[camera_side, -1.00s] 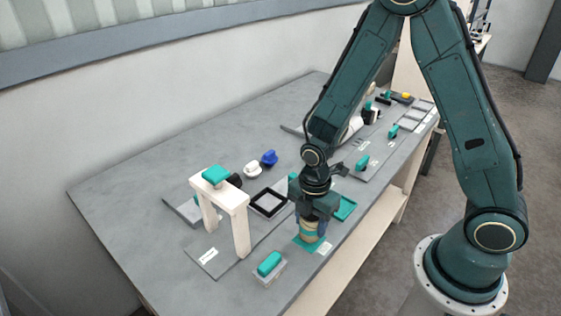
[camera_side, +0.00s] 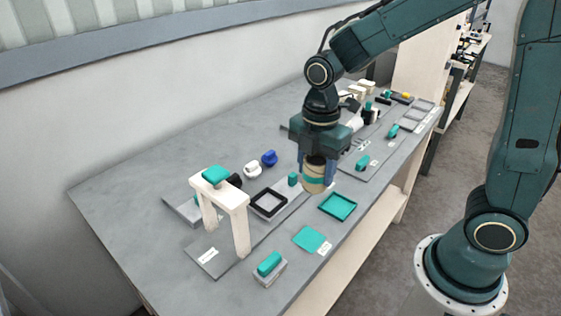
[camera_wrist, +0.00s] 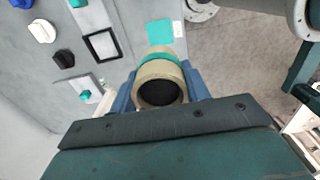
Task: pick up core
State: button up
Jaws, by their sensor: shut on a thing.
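The core (camera_side: 314,178) is a tan cardboard-like cylinder with a teal band and a dark hollow end. In the wrist view the core (camera_wrist: 160,88) sits between the two blue fingers, with its open end facing the camera. My gripper (camera_side: 316,172) is shut on the core and holds it upright in the air above the table. The wrist view also shows my gripper (camera_wrist: 160,92) with one finger on each side of the core. A flat teal square (camera_side: 311,240) lies bare on the table below and to the left of the held core.
A teal-rimmed tray (camera_side: 338,207) is near the table's front edge. A black square frame (camera_side: 268,203), a white arch stand (camera_side: 240,228) with a teal top, and a teal-topped block (camera_side: 269,265) are to the left. White and blue knobs (camera_side: 269,158) stand behind.

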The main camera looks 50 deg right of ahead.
jog(key=shift+r, duration=1.05)
jog(key=shift+w, duration=0.1)
jog(key=shift+w+f, duration=0.25)
jog(key=shift+w, duration=0.25)
jog(key=w+d+f, duration=0.1)
jog(key=w+f, duration=0.8)
jog(key=w, duration=0.4)
jog(key=shift+w+f, duration=0.15)
jog(key=shift+f, duration=0.05)
jog(key=shift+f, duration=0.1)
jog(key=shift+f, duration=2.35)
jog(key=shift+f, duration=1.5)
dwell(0.9)
